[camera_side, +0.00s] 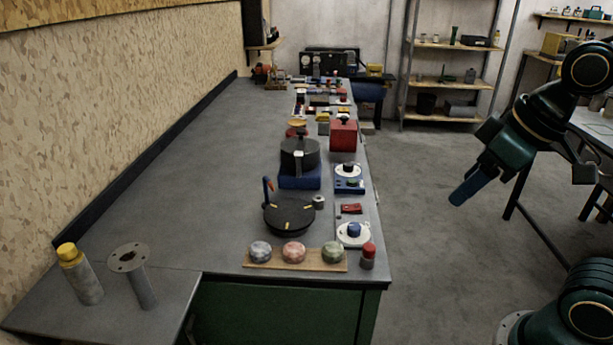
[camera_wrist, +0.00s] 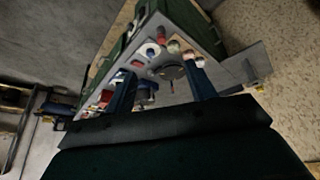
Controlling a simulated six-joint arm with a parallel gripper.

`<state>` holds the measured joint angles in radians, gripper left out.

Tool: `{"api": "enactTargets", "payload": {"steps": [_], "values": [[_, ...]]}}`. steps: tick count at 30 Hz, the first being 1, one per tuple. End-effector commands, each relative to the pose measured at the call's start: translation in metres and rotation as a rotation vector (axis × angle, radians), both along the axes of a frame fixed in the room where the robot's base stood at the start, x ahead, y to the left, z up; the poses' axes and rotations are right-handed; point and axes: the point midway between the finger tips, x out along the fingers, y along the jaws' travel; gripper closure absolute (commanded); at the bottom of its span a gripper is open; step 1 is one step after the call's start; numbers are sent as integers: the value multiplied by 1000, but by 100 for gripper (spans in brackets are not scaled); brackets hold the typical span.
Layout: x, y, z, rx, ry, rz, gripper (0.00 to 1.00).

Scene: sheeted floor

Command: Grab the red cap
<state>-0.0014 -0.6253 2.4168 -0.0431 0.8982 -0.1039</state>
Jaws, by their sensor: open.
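The red cap (camera_side: 368,249) sits on top of a small grey cylinder at the near right corner of the workbench. In the wrist view the red cap (camera_wrist: 161,33) is a small spot near the bench edge, beyond my fingertips. My gripper (camera_side: 459,198) hangs in the air to the right of the bench, above and well apart from the cap, with its blue-green fingers angled down-left. In the wrist view my gripper (camera_wrist: 164,70) shows two separated fingers with nothing held between them.
A wooden strip with three round knobs (camera_side: 293,252) lies left of the cap. A white dial with a blue knob (camera_side: 353,234) stands close behind it. A black turntable (camera_side: 289,215) and several boxes line the grey bench (camera_side: 190,190). Open floor lies between bench and arm.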

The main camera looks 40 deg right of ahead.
Motion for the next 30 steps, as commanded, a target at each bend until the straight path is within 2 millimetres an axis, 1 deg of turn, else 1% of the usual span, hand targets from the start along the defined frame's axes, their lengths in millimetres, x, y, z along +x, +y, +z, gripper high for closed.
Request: {"api": "enactTargets", "payload": {"steps": [1,9,17,23,30], "values": [[9,2,1,-9,14,34,45],[62,16,5,-57,69,265,45],[114,30,-4,-90,113,489,45],[154,41,-20,-106,141,662,45],[200,54,-49,-114,162,872,45]]}}
